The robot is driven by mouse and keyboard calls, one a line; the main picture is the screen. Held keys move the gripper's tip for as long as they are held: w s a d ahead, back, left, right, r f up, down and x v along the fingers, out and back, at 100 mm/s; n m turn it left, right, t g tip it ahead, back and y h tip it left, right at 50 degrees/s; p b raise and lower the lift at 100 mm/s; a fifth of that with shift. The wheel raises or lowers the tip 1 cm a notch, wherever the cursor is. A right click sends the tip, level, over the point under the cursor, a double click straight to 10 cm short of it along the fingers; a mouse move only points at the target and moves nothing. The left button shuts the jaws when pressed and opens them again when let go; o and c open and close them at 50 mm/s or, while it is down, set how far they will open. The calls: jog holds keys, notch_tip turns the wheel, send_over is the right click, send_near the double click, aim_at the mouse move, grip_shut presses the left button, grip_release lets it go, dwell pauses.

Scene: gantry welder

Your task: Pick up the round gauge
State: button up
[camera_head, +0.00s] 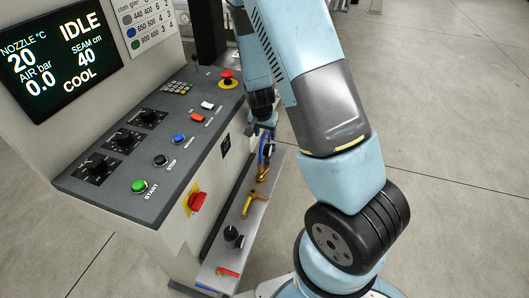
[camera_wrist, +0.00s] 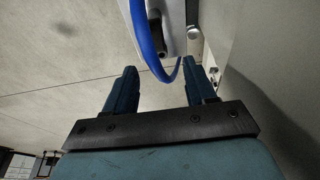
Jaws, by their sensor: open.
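My gripper (camera_wrist: 159,68) is open in the wrist view, its two dark blue fingers apart. A blue curved band (camera_wrist: 146,38) shows ahead of and partly between the fingertips, with a dark stub beside it. I cannot tell whether the band is the round gauge's rim or a hose. In the head view my gripper (camera_head: 262,122) is beside the machine, just above a small blue and dark item (camera_head: 267,150) that may be the gauge. No dial face can be made out. My arm hides part of that area.
The console (camera_head: 160,165) with knobs and buttons stands left of my gripper. A narrow ledge (camera_head: 232,262) along its side carries brass-coloured valve handles (camera_head: 252,205), a black knob (camera_head: 233,236) and a red lever (camera_head: 228,271). The floor (camera_head: 450,120) at right is clear.

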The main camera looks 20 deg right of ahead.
aim_at(267, 145)
jog(key=x, duration=0.5)
jog(key=shift+f, duration=0.4)
jog(key=shift+s+x, duration=0.15)
jog(key=shift+x, duration=1.2)
jog(key=shift+s+x, duration=0.15)
jog(key=shift+x, duration=1.2)
jog(key=shift+c, duration=0.3)
grip_shut()
